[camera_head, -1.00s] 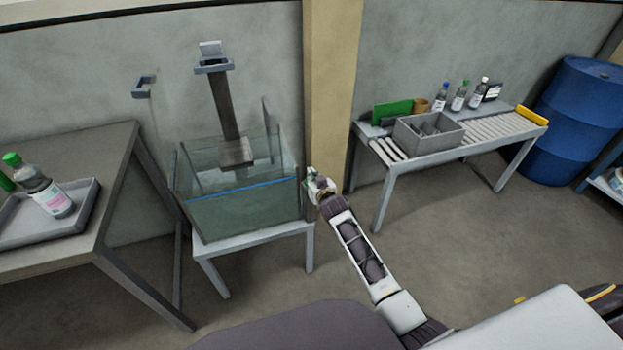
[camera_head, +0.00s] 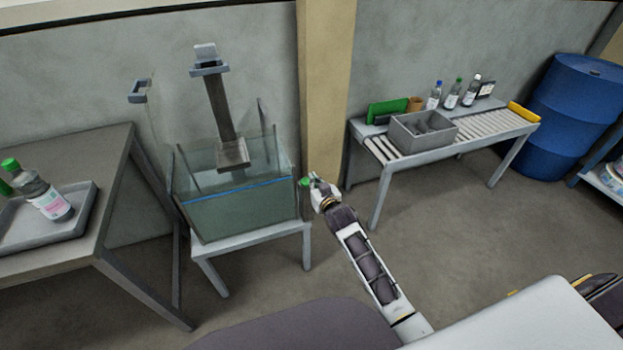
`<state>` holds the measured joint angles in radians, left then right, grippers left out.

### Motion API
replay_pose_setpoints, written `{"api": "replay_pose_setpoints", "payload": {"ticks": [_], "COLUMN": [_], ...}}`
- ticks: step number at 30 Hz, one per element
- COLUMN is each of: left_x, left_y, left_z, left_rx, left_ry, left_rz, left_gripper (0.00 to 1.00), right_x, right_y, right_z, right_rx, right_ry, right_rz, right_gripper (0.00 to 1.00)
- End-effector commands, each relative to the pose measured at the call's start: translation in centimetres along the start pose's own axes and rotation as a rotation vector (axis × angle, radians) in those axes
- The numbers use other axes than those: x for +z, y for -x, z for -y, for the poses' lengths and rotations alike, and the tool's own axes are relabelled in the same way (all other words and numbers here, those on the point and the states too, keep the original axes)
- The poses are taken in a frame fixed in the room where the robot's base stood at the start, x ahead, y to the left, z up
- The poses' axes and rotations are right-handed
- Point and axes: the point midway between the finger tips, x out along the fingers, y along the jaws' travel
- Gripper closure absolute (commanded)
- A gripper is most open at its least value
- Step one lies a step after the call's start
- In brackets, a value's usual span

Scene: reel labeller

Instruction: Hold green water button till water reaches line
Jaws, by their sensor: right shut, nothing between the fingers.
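A glass tank (camera_head: 240,222) stands on a small grey table. A blue line (camera_head: 240,191) runs across its front. The greenish water in it appears to come up at or very near this line; the exact level is hard to tell. The green button (camera_head: 305,182) shows at the right side of the tank. My right gripper (camera_head: 315,181) is shut and empty, just right of the button. I cannot tell whether the fingertips touch the button. My left gripper is not in view.
A table with a grey tray (camera_head: 84,215) and bottles (camera_head: 45,196) stands at the left. A roller table with a grey bin (camera_head: 421,143) and bottles is at the back right, beside a blue drum (camera_head: 575,120). A beige post (camera_head: 323,90) rises behind my gripper.

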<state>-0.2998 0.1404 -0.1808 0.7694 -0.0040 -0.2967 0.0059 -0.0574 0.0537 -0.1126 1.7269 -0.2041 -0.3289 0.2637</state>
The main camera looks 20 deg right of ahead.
Motion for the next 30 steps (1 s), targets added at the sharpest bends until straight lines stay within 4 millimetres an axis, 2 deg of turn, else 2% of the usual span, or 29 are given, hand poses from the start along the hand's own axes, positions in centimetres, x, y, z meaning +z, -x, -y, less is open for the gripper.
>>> {"api": "replay_pose_setpoints", "payload": {"ticks": [6, 12, 30], "left_x": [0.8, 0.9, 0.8], "left_y": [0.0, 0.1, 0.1], "left_z": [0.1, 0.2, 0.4], "left_rx": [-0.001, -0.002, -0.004], "left_ry": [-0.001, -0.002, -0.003], "left_rz": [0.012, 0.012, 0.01], "left_gripper": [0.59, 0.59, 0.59], "right_x": [0.0, -0.1, -0.1], "right_y": [1.9, 2.9, 3.1], "right_z": [0.0, 0.0, 0.0], "right_rx": [0.0, 0.0, 0.0], "right_ry": [0.0, 0.0, 0.0], "right_rz": [0.0, 0.0, 0.0], "right_gripper": [1.0, 1.0, 1.0]}}
